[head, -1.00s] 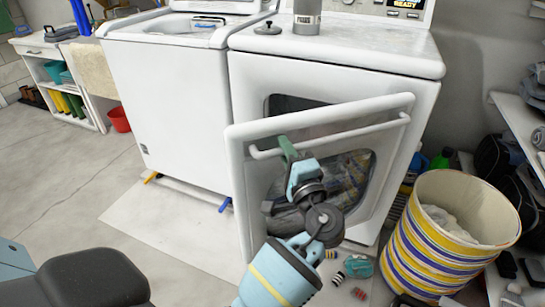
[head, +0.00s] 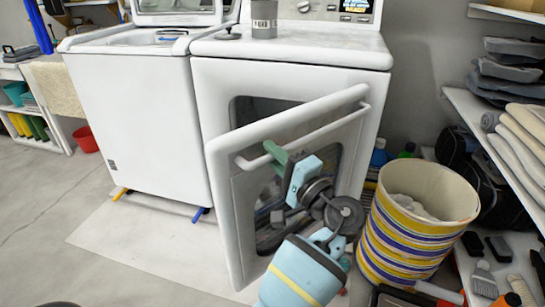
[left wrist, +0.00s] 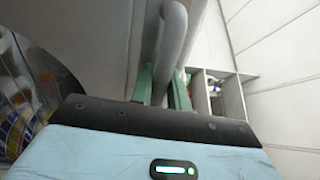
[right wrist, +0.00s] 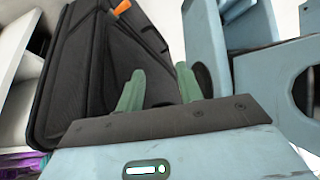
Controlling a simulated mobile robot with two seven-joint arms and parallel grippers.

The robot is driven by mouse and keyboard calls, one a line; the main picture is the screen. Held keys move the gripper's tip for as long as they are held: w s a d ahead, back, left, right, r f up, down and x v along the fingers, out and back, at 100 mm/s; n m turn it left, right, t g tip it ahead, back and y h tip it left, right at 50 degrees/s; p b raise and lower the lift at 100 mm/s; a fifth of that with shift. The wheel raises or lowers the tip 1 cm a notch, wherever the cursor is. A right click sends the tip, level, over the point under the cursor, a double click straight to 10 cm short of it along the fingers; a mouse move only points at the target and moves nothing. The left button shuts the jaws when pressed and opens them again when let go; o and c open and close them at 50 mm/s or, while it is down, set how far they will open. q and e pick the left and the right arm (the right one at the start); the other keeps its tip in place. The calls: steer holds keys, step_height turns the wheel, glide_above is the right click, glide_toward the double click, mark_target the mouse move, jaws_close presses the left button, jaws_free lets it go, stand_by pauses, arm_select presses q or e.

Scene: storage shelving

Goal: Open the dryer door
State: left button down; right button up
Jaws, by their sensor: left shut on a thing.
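The white dryer (head: 285,80) stands right of the washer, and its door (head: 228,215) is partly open, swung out from the right side with its free edge toward me. A white bar handle (head: 325,125) runs across the door; it also shows in the left wrist view (left wrist: 173,35). My left gripper (head: 275,153) is shut on the handle near the door's free edge, its green fingers (left wrist: 163,85) on either side of the bar. The dark drum opening shows partly behind the door. My right gripper (right wrist: 157,78) is open with nothing between its fingers, seen only in the right wrist view.
A striped laundry basket (head: 395,240) stands close right of the dryer. Shelves (head: 480,110) with folded cloth line the right wall. The washer (head: 135,125) is on the left. Loose items lie on the floor at lower right. Floor left of the door is clear.

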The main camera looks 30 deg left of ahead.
arm_select(q)
steer(key=c, duration=1.7)
jaws_free()
